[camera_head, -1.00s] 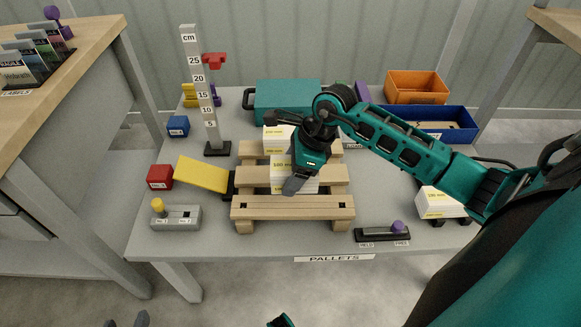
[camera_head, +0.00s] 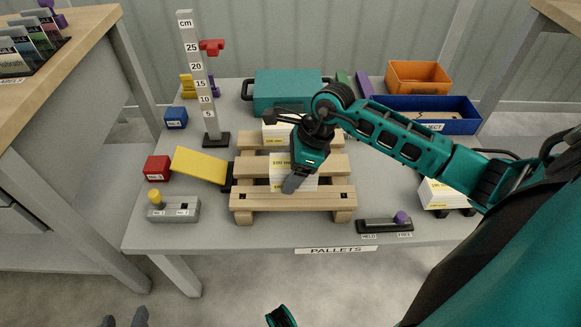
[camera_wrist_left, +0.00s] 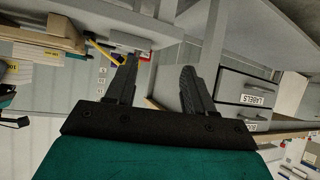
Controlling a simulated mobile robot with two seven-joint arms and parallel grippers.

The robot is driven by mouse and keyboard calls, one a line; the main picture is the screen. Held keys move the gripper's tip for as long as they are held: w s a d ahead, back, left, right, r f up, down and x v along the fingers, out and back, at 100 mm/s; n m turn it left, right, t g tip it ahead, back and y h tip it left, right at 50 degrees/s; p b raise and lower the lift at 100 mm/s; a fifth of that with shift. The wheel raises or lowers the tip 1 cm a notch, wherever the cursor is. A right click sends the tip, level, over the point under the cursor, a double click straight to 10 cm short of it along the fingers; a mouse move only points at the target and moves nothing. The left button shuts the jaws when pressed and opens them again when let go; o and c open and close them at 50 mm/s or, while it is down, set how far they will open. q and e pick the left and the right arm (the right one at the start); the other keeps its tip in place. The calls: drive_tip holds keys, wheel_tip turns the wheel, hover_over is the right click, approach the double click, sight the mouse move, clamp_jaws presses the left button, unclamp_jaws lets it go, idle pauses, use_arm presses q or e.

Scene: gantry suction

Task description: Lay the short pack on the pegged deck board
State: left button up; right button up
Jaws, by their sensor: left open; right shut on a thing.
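My right gripper (camera_head: 294,182) is shut on a white pack (camera_head: 307,173) with a yellow-marked label, over the wooden pallet. The front deck board (camera_head: 250,203) has a dark square peg or hole near each end. The held pack's lower edge overlaps this board's back edge in the head view; I cannot tell whether they touch. Another white pack (camera_head: 273,136) sits behind, at the pallet's rear boards, partly hidden by my arm. My left gripper (camera_head: 125,320) is open and empty at the bottom edge, off the table; its fingers show in the left wrist view (camera_wrist_left: 155,85).
A yellow sloped plate (camera_head: 199,164), a red block (camera_head: 157,168) and a grey switch box (camera_head: 174,211) stand left of the pallet. A height post (camera_head: 206,110) stands behind them. A HELD/FREE slider (camera_head: 377,226) is front right; white packs (camera_head: 440,193) lie farther right.

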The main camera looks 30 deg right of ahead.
drive_tip(key=shift+f+b, duration=0.3)
drive_tip(key=shift+f, duration=0.4)
drive_tip(key=shift+f+b, duration=0.6)
drive_tip(key=shift+f, duration=0.15)
use_arm(q)
drive_tip(key=shift+w+d+f+h, duration=0.2)
drive_tip(key=shift+d+f+h, duration=0.1)
drive_tip(key=shift+d, duration=0.3)
drive_tip(key=shift+a+f, duration=0.2)
drive_tip(key=shift+f, duration=0.05)
drive_tip(key=shift+r, duration=0.1)
drive_tip(key=shift+f+b, duration=0.95)
drive_tip(key=shift+f, duration=0.05)
use_arm(e)
drive_tip(key=shift+f, duration=1.1)
drive_tip(key=o, duration=1.3)
